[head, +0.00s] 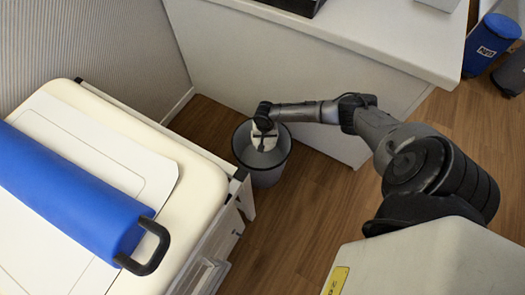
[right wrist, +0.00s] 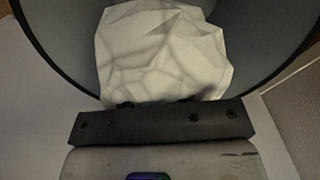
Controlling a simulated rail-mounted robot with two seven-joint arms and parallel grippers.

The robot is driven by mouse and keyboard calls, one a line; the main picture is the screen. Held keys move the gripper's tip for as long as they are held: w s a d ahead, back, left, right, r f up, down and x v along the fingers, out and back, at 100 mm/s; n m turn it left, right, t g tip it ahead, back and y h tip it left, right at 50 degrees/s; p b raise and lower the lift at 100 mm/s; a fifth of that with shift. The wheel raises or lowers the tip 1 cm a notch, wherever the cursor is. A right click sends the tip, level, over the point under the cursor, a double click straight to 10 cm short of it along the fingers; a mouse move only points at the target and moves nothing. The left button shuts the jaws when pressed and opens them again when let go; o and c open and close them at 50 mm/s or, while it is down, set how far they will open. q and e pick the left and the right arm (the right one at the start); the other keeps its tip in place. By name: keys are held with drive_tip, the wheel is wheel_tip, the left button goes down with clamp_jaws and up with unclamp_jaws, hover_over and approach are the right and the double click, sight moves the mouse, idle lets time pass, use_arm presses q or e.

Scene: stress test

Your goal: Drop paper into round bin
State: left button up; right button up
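The crumpled white paper (right wrist: 160,52) fills the middle of the right wrist view, right against the front of my right gripper (right wrist: 165,103). The paper covers most of the fingers, and the gripper appears shut on it. In the head view, my right gripper (head: 264,142) points down inside the mouth of the round grey bin (head: 267,177). The bin stands upright on the floor, and its dark rim (right wrist: 62,76) curves around the paper in the right wrist view. The bin's bottom is mostly hidden. My left gripper is not in view.
A cream padded bed (head: 205,190) with a blue roll (head: 70,190) stands left of the bin. A white counter (head: 340,25) stands behind it. Blue (head: 490,45) and dark (head: 512,72) bins are at the far right. Wood floor (head: 285,220) is clear in front.

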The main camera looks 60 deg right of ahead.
drive_tip(key=o, duration=0.4)
drive_tip(key=shift+r+p, duration=4.5)
drive_tip(key=shift+r, duration=2.4)
